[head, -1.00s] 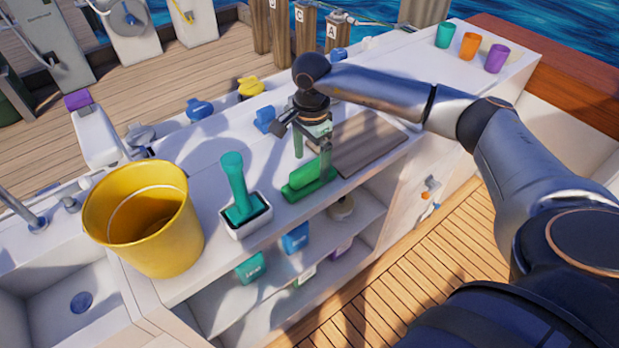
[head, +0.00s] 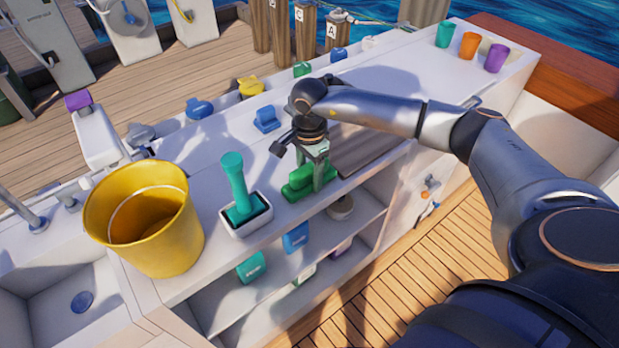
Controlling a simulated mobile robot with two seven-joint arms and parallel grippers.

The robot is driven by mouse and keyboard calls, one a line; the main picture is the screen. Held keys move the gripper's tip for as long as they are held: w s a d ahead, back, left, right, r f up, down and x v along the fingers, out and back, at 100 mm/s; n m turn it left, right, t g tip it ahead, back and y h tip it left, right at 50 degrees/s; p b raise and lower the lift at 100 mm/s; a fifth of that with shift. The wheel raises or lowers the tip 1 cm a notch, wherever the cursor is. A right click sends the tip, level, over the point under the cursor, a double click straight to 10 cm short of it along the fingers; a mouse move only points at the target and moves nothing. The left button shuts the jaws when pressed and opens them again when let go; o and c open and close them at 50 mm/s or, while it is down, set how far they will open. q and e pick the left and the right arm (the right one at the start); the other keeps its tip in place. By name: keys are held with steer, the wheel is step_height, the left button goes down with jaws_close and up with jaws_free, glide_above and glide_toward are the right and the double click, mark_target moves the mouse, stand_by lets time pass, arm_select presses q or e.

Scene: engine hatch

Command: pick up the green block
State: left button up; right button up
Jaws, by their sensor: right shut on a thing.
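The green block (head: 299,179) is on the white counter near its front edge, between the teal-handled tool and the brown board. Its lower part looks darker green and wider than the top. My right gripper (head: 313,178) points down over it, its fingers shut on the block, partly hiding its right end. I cannot see a gap between the block and the surface under it. My left gripper is not in view.
A teal-handled tool (head: 236,185) stands in a white holder (head: 246,226) just left of the block. A yellow bucket (head: 150,225) stands farther left. The brown board (head: 365,150) lies to the right. Several cups, including an orange one (head: 468,46), stand at the far right.

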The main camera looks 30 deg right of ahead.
mark_target(309, 164)
jaws_close()
steer(key=shift+r, duration=0.2)
steer(key=shift+r, duration=0.25)
step_height(309, 164, up, 2)
steer(key=shift+w+r, duration=0.1)
steer(key=shift+r, duration=0.05)
steer(key=s+a+r, duration=0.9)
steer(key=s+r, duration=0.1)
steer(key=shift+s+a+b, duration=0.15)
steer(key=shift+a+b, duration=0.25)
steer(key=shift+b, duration=0.05)
